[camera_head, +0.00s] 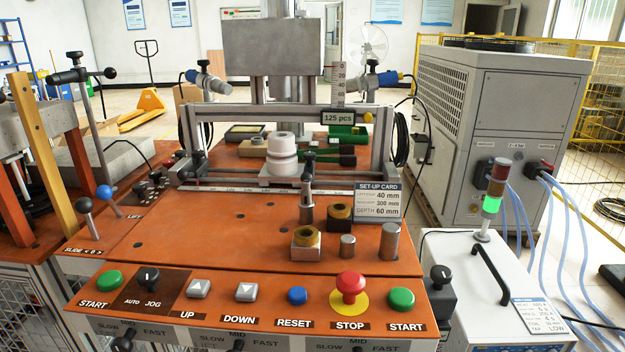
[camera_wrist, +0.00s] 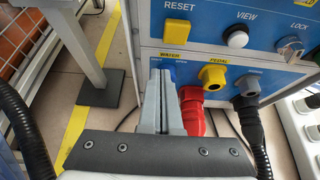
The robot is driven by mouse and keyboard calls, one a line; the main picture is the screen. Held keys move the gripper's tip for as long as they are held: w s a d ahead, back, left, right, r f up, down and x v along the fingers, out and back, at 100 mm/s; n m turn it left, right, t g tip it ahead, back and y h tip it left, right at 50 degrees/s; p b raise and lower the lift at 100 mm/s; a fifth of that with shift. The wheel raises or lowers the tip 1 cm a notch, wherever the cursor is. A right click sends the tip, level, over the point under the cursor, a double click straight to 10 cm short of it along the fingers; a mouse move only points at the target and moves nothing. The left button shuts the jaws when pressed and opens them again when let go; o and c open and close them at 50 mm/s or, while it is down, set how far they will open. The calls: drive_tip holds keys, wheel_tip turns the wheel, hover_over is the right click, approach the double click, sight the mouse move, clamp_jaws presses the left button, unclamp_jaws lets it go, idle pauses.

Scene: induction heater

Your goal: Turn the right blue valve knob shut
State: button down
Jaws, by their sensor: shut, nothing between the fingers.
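My gripper (camera_wrist: 162,75) is shut and empty in the wrist view, its grey fingers pointing at the lower part of a blue-fronted cabinet (camera_wrist: 220,28). A small WATER label (camera_wrist: 173,55) sits just above the fingertips. The fingers cover most of the area under the label; only a bit of blue shows there, and I cannot make out a valve knob for certain. I cannot tell whether the fingertips touch the panel. My gripper does not show in the head view, and no clear pair of blue valve knobs shows there.
Right of the fingers are a red plug (camera_wrist: 192,105), a yellow PEDAL connector (camera_wrist: 213,76) and a grey connector (camera_wrist: 249,88) with cable. A yellow button (camera_wrist: 177,31) is above. The head view shows an orange workbench (camera_head: 190,225), a chiller (camera_head: 500,100) and blue hoses (camera_head: 580,230).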

drive_tip(key=s, duration=0.1)
drive_tip(key=s+p, duration=0.1)
drive_tip(key=s, duration=0.3)
drive_tip(key=shift+s+a, duration=0.25)
drive_tip(key=shift+r+p, duration=0.15)
drive_tip(key=shift+p, duration=0.15)
